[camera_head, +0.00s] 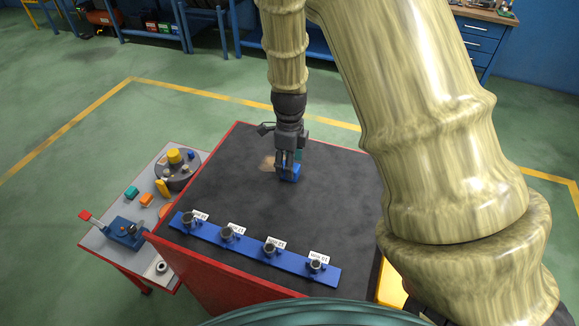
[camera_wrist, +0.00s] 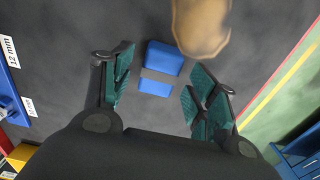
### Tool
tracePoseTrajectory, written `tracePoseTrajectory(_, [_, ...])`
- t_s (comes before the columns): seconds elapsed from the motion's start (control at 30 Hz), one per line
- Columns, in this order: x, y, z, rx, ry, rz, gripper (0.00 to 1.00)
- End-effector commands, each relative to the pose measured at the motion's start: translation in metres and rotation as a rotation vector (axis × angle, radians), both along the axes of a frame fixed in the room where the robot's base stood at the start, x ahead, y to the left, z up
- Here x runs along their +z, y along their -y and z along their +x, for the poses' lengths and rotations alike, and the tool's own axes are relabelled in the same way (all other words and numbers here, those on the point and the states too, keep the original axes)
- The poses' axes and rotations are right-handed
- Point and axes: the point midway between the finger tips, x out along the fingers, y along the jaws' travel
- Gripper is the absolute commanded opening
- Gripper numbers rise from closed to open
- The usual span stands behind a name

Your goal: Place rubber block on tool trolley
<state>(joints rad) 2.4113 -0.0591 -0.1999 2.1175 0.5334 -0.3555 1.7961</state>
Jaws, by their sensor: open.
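A blue block (camera_head: 291,175), which looks like the rubber block, lies on the black top of a red-edged cabinet (camera_head: 240,215). In the wrist view, the blue block (camera_wrist: 164,57) shows two faces between my fingers. My gripper (camera_head: 288,167) is open and points down at the block, its fingers partly covering it in the head view. In the wrist view, my gripper (camera_wrist: 160,77) has green-padded fingers apart on both sides of the block. A red-framed grey-topped trolley (camera_head: 107,235) stands to the left; I cannot tell which of the two is the tool trolley.
A tan flat patch or cloth (camera_head: 267,162) lies beside the block. A blue rail (camera_head: 250,246) with several labelled sockets lies near the cabinet's front edge. The grey trolley carries a vise (camera_head: 128,232), a round holder (camera_head: 175,172) and small coloured parts. The black top's middle is clear.

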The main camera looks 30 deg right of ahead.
Motion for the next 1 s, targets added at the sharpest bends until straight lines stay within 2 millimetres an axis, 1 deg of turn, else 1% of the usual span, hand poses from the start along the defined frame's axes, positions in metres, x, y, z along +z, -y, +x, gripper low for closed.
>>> tracePoseTrajectory(0.4, [0.06, 0.001, 0.001, 0.0, 0.003, -0.002, 0.59])
tracePoseTrajectory(0.6, [0.084, 0.001, 0.0, 0.0, 0.003, -0.002, 0.59])
tracePoseTrajectory(0.8, [0.096, 0.001, 0.0, -0.001, 0.001, -0.001, 0.59])
tracePoseTrajectory(1.0, [0.098, 0.001, 0.0, -0.001, 0.001, -0.001, 0.59])
